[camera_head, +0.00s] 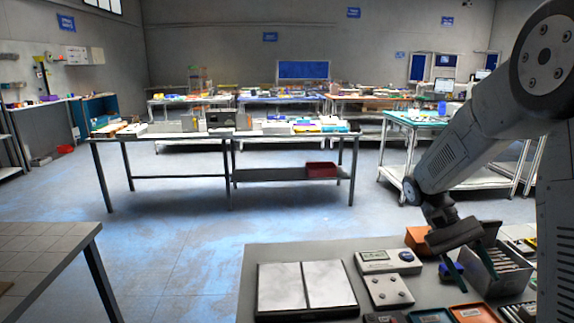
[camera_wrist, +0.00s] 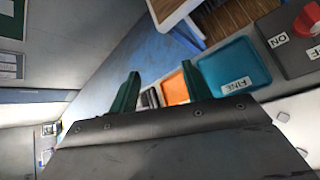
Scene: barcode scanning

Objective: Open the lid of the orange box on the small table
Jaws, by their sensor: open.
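The small orange box (camera_head: 418,238) stands on the grey small table (camera_head: 258,262) in the head view, at the table's back edge. My gripper (camera_head: 468,238) is just right of it and partly in front, so part of the box is hidden. Whether its lid is fully shut is too small to tell. In the wrist view my gripper (camera_wrist: 160,88) has its two dark green fingers apart with nothing held between them. An orange surface (camera_wrist: 172,88) shows beyond the fingers and looks like a tray; I cannot make out the orange box there.
A grey bin of upright cards (camera_head: 495,270) stands right of the box. A white device (camera_head: 388,262), a two-plate scale (camera_head: 305,288) and an orange tray (camera_head: 475,313) share the table. A teal tray (camera_wrist: 232,70) marked "FINE" lies beside the fingers in the wrist view.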

